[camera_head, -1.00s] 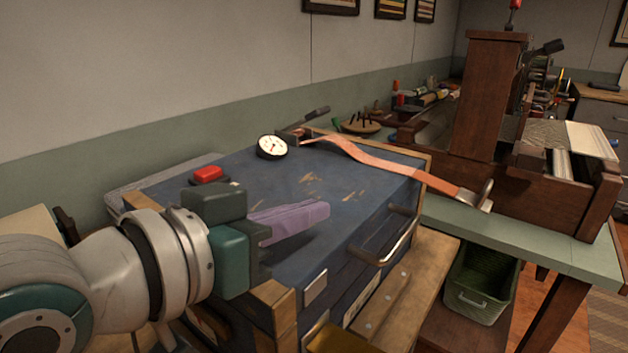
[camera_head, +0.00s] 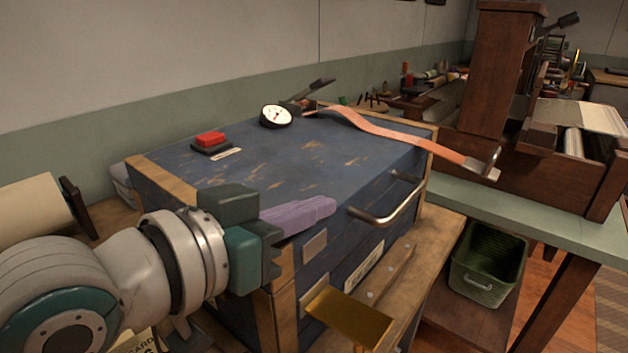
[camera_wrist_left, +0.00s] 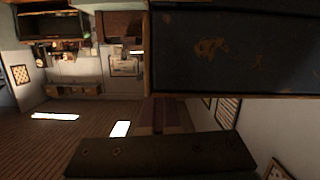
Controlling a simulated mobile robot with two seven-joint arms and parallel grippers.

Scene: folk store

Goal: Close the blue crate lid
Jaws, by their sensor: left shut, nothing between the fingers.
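The blue crate (camera_head: 335,262) has a worn blue lid (camera_head: 300,165) with wooden corner pieces. The lid lies flat on top, and I see no clear gap along its front edge; my arm hides part of the left front corner. A metal handle (camera_head: 392,208) is on the front. My left gripper (camera_head: 328,206) is shut and empty, its purple fingers at the lid's front left edge; I cannot tell if they touch it. A worn blue panel of the crate shows in the left wrist view (camera_wrist_left: 235,50). My right gripper is not in view.
A red button box (camera_head: 210,141), a round dial (camera_head: 276,116) and an orange strap (camera_head: 400,140) sit on or over the crate's top. A green bench (camera_head: 530,225) with wooden machinery stands at right, a green basket (camera_head: 487,268) below it. A paper roll (camera_head: 30,210) is at left.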

